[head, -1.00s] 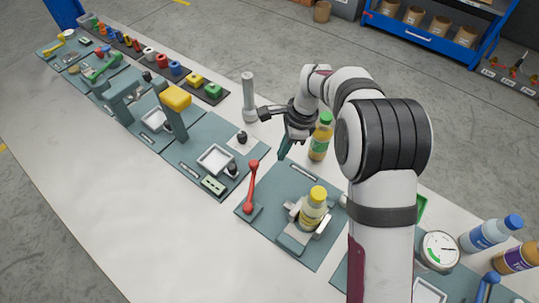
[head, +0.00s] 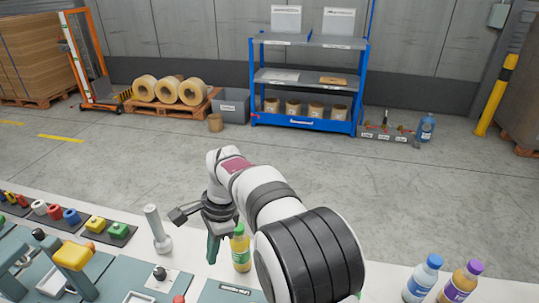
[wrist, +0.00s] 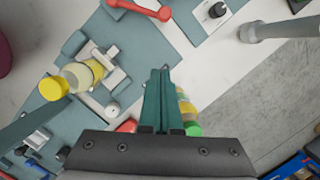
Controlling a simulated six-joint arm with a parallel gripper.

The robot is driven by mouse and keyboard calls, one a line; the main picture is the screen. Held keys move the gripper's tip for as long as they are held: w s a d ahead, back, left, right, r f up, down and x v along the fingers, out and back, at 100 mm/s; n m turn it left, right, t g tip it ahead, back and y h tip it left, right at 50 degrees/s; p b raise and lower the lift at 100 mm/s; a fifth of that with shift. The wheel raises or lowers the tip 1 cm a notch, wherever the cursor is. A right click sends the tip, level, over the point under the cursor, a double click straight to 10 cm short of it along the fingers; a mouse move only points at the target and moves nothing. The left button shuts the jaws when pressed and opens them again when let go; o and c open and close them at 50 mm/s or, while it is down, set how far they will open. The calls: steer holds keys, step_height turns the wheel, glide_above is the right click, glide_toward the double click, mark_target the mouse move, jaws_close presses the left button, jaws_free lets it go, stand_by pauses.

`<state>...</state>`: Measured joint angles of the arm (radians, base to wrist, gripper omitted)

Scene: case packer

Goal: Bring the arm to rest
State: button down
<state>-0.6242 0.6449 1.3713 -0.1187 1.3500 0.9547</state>
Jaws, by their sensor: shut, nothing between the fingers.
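A green-capped juice bottle (head: 241,255) stands upright on the bench just right of the fingers in the head view. In the wrist view the bottle (wrist: 187,108) is partly hidden behind the fingers; I cannot tell whether they touch it.
A yellow-capped bottle (wrist: 82,75) sits in a grey holder on a teal plate, beside a red lever (wrist: 140,9). A grey post (head: 157,230) stands left of my gripper. Blue-capped (head: 422,279) and purple-capped (head: 461,283) bottles stand at right. A blue shelf (head: 308,77) stands beyond open floor.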

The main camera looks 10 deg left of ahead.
steer(key=s+d+r+n+t+y, duration=0.15)
steer(key=d+r+t, duration=0.25)
steer(key=d+r, duration=0.95)
steer(key=s+d+n+t, duration=0.1)
steer(key=s+d, duration=0.2)
steer(key=d, duration=0.1)
steer(key=s+d+n+t+h, duration=0.1)
steer(key=s+d+t, duration=0.1)
steer(key=d, duration=0.3)
steer(key=s+d+n+t, duration=0.1)
steer(key=s+d, duration=0.4)
steer(key=shift+d+n+t+h, duration=0.15)
steer(key=shift+n+t+h, duration=0.1)
steer(key=shift+n+t, duration=0.1)
steer(key=s+f+m+g, duration=0.1)
steer(key=s+f+g, duration=0.6)
steer(key=s, duration=0.3)
steer(key=shift+s+d+f, duration=0.25)
steer(key=shift+s+f, duration=0.05)
steer(key=shift+f, duration=0.5)
